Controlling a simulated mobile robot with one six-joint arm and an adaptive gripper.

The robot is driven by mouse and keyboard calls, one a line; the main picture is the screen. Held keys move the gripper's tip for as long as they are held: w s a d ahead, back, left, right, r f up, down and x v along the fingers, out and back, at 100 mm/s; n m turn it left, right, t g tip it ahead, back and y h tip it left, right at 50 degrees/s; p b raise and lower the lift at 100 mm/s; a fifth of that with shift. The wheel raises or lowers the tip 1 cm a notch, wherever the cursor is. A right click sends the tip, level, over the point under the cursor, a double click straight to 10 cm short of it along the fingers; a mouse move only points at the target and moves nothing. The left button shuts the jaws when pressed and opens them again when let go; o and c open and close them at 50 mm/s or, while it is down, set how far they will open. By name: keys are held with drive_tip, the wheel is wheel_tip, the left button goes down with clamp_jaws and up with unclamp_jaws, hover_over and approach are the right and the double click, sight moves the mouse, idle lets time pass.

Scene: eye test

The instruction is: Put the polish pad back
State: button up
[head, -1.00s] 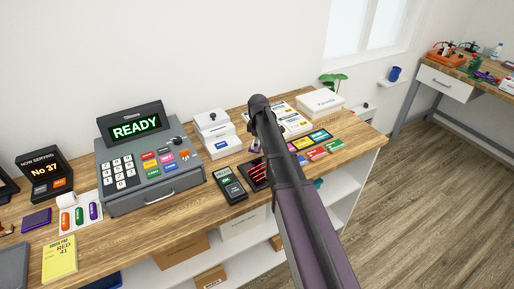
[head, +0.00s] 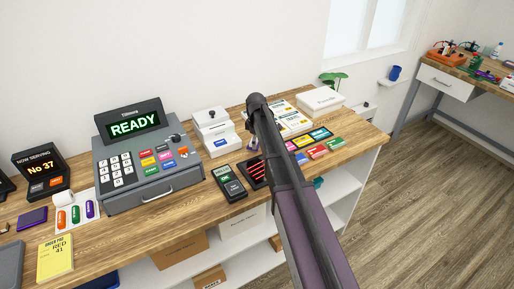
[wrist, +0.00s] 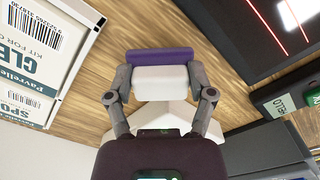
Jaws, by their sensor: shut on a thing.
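My gripper (wrist: 160,82) is shut on the polish pad, a white block (wrist: 160,84) with a purple strip (wrist: 160,56) along its far edge. One finger is on each side of it in the wrist view. The wooden counter shows behind it. In the head view my arm hides most of the gripper, with only a small purple and pale bit showing beside the arm's end. Whether the pad touches the counter I cannot tell.
A black panel with red lines (head: 258,172) and a handheld terminal (head: 229,182) lie near the arm. Several boxed kits (head: 290,117) and coloured cards (head: 320,134) lie to the right. The cash register (head: 148,165) stands left. Bare counter (head: 140,235) shows in front of it.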

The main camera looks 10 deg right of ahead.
drive_tip(key=shift+f+b, duration=0.45)
drive_tip(key=shift+f, duration=0.35)
drive_tip(key=shift+f, duration=0.2)
drive_tip(key=o, duration=1)
drive_tip(key=shift+c, duration=0.2)
drive_tip(key=shift+r, duration=0.15)
wheel_tip(320, 180, up, 12)
drive_tip(key=p, duration=1.2)
drive_tip(key=shift+r, duration=0.1)
